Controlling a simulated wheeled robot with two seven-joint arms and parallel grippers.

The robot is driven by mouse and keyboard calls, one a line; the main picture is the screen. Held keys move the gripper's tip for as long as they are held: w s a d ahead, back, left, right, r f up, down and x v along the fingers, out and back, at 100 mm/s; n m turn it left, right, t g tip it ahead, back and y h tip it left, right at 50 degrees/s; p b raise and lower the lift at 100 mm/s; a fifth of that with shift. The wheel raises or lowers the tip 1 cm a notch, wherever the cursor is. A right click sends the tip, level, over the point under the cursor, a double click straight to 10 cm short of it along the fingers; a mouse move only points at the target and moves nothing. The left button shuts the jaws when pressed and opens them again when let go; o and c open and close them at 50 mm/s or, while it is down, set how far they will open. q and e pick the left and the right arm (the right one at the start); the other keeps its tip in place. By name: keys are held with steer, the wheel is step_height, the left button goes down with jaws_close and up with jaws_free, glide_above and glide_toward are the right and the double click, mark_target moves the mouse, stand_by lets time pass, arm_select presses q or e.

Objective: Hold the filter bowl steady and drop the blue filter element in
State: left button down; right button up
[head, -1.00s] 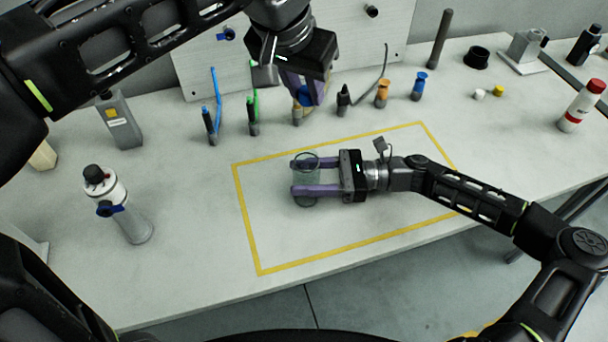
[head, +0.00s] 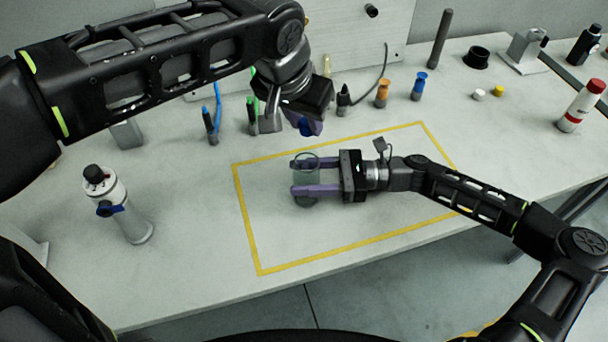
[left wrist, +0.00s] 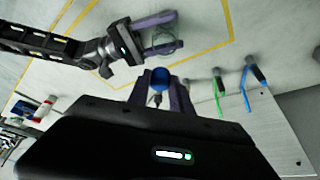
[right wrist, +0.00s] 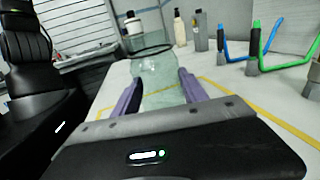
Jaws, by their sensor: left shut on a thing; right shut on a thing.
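The clear filter bowl (head: 307,176) stands upright inside the yellow outline on the bench. My right gripper (head: 316,177) is shut on it, with purple fingers on both sides. In the right wrist view the bowl (right wrist: 158,80) is see-through with a dark open rim at the top. My left gripper (head: 308,124) is higher, just behind the bowl in the head view, and shut on the blue filter element (head: 304,126). In the left wrist view the blue element (left wrist: 160,78) sits between the purple fingers, apart from the bowl (left wrist: 163,42).
The yellow outline (head: 250,222) frames mostly clear bench. A white bottle with a blue clip (head: 122,205) stands at left. Blue (head: 417,86) and orange (head: 382,93) pieces stand at the back. A red-capped bottle (head: 581,106) stands at right.

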mark_target(304, 133)
arm_select(q)
steer(key=shift+f, duration=2)
steer(key=c, duration=1.1)
jaws_free()
steer(key=shift+r, duration=0.15)
steer(key=v, duration=1.2)
arm_select(e)
steer(key=o, duration=1.5)
